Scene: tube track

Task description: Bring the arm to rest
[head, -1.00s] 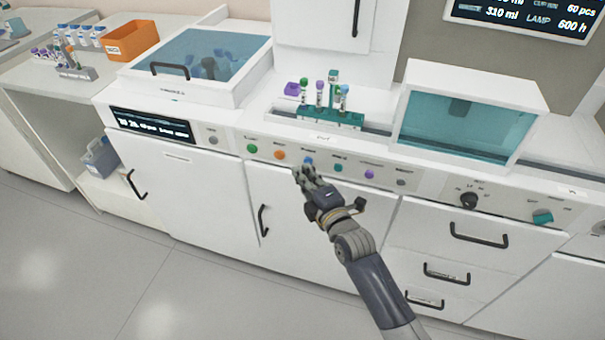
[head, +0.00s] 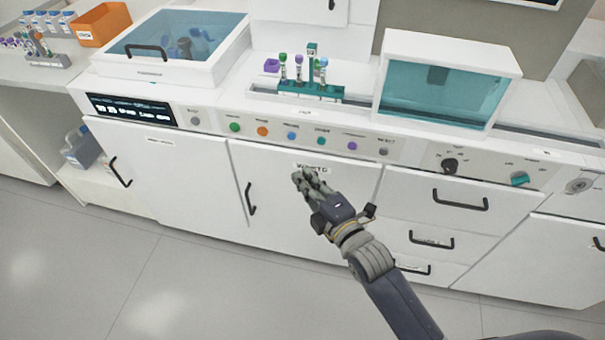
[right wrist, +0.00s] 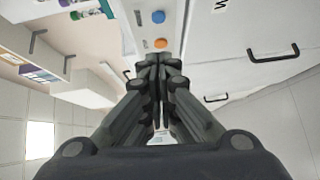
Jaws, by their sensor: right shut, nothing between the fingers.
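My right gripper (head: 308,180) is in front of the white cabinet doors, below the row of coloured buttons. It is shut and holds nothing. In the right wrist view its fingers (right wrist: 158,62) are closed together at the middle, with a blue button and an orange button beyond them. My right arm comes in from the lower right of the head view. My left gripper is not in view.
A teal rack (head: 310,90) with several capped tubes stands on the counter. A teal-windowed box (head: 440,92) is right of it, a glass-lidded unit (head: 175,45) left. Door and drawer handles (head: 250,198) stick out near the gripper. The floor (head: 90,270) is clear at left.

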